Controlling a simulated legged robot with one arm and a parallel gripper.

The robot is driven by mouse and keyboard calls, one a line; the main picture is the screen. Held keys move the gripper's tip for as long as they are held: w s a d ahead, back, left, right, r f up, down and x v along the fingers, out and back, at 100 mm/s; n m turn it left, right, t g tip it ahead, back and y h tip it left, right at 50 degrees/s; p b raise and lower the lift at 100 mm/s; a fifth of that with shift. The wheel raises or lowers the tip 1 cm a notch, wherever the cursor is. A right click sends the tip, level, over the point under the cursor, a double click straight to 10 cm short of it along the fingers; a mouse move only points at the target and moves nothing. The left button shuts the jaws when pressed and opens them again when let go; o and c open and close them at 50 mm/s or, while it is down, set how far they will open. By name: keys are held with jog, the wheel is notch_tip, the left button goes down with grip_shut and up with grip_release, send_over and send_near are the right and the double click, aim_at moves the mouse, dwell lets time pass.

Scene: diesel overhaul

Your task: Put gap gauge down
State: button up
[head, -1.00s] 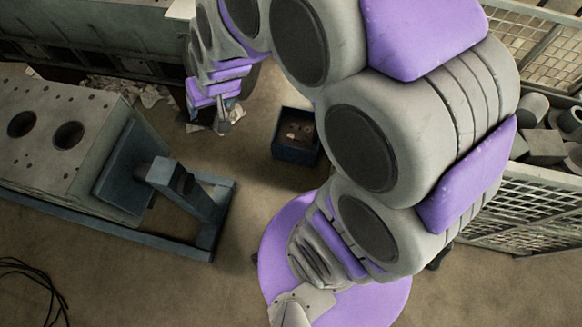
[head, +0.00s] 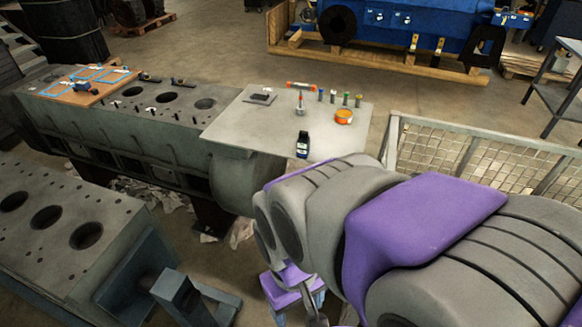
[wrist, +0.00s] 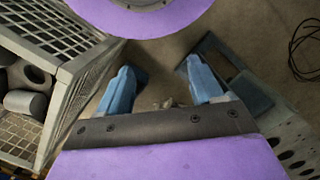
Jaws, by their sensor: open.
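My gripper (wrist: 160,68) is open in the wrist view, with its two blue fingers apart and bare floor between their tips. A small greyish shape shows low between the fingers; I cannot tell what it is. In the head view the gripper is at the bottom edge, mostly cut off and partly hidden by my arm. I cannot make out the gap gauge for certain in any view. A small dark flat item (head: 262,97) lies on the grey worktable (head: 232,124), too small to identify.
A mesh crate (head: 470,155) stands at right. Another block (head: 60,225) is nearer.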

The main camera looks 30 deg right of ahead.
jog(key=w+d+f+m+t, duration=0.15)
jog(key=w+f+t, duration=0.25)
jog(key=w, duration=1.2)
jog(key=w+f+m+t, duration=0.3)
jog(key=w+t, duration=0.1)
jog(key=w, duration=1.1)
jog(key=m+t+h, duration=0.5)
jog(key=h, duration=0.9)
send_near(303, 137)
jog(key=x, duration=0.5)
jog(key=shift+w+d+b, duration=0.15)
jog(key=shift+d+b, duration=0.15)
jog(key=shift+b, duration=0.1)
jog(key=shift+b+x, duration=0.65)
jog(key=shift+x, duration=1.65)
jog(key=shift+w+d+r, duration=0.1)
jog(key=shift+w+d, duration=0.2)
jog(key=shift+w, duration=0.05)
